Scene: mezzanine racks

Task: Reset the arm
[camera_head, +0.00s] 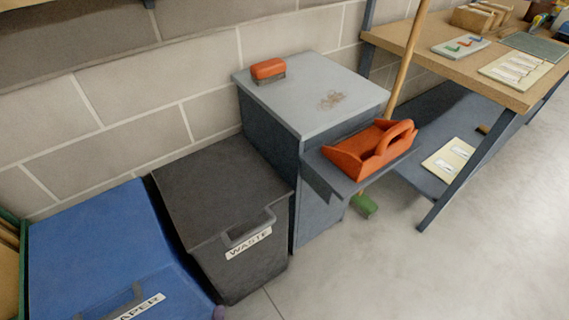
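Neither of my grippers and no clear part of my arms shows in the head view. A grey cabinet (350,95) stands against the block wall. On its top are an orange brush-like block (268,69) at the back left and a small patch of brown shavings or debris (331,100). An orange dustpan-like tray with a handle (362,152) rests on a small shelf at the cabinet's right side.
A dark bin labelled WASTE (200,190) and a blue PAPER bin (95,235) stand left of the cabinet. A wooden pole (405,60) leans between cabinet and workbench (430,38). The floor (450,275) at lower right is clear.

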